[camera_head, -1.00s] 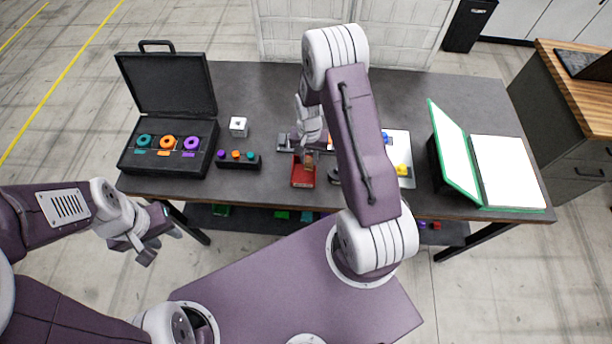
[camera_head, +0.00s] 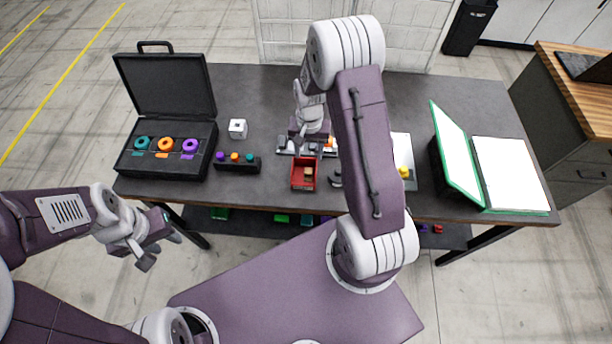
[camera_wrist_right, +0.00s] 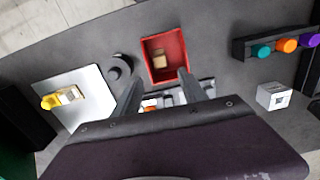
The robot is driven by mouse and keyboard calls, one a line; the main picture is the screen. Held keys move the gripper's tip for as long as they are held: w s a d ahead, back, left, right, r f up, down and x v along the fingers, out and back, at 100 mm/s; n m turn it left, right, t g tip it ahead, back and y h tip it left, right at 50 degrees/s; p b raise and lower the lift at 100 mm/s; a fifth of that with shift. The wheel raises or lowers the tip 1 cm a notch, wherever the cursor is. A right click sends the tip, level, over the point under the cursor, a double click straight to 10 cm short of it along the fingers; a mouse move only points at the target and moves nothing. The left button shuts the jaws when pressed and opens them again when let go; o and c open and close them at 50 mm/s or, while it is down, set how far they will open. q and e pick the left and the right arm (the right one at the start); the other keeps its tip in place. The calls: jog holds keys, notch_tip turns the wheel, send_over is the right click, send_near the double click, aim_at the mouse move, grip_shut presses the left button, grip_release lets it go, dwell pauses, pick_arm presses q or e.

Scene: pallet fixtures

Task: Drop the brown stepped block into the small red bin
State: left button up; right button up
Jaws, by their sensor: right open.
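The small red bin (camera_head: 304,183) stands near the front edge of the table, and it also shows in the right wrist view (camera_wrist_right: 181,73). The brown stepped block (camera_head: 308,173) lies inside the bin; it also shows in the right wrist view (camera_wrist_right: 159,61). My right gripper (camera_wrist_right: 160,92) is open and empty, above and just behind the bin in the head view. My left gripper (camera_head: 158,246) hangs off the table's front left side, away from the bin; its finger gap is too small to judge.
An open black case (camera_head: 172,168) with coloured rings stands at left. A black peg holder (camera_head: 237,166) and a white cube (camera_head: 238,128) are left of the bin. A dark round fixture (camera_wrist_right: 118,68) and a white plate with a yellow part (camera_wrist_right: 52,102) are beside the bin. A green-edged binder (camera_head: 462,170) is at right.

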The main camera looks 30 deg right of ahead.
notch_tip(320, 180, up, 4)
jog(key=shift+r, duration=0.1)
jog(key=shift+b, duration=0.3)
dwell(0.3)
jog(key=s+a+f+n+b, duration=0.2)
jog(key=s+a+n+b, duration=0.1)
jog(key=s, duration=0.3)
jog(key=s+a+f+n+t+b, duration=0.1)
jog(key=s+a+f+n+b, duration=0.1)
jog(key=s+a+n+b, duration=0.1)
jog(key=s+a+b, duration=0.1)
jog(key=s+b, duration=0.1)
jog(key=s, duration=0.1)
jog(key=shift+s+a+f+b, duration=0.2)
jog(key=shift+s+a+b, duration=0.05)
jog(key=shift+b, duration=0.15)
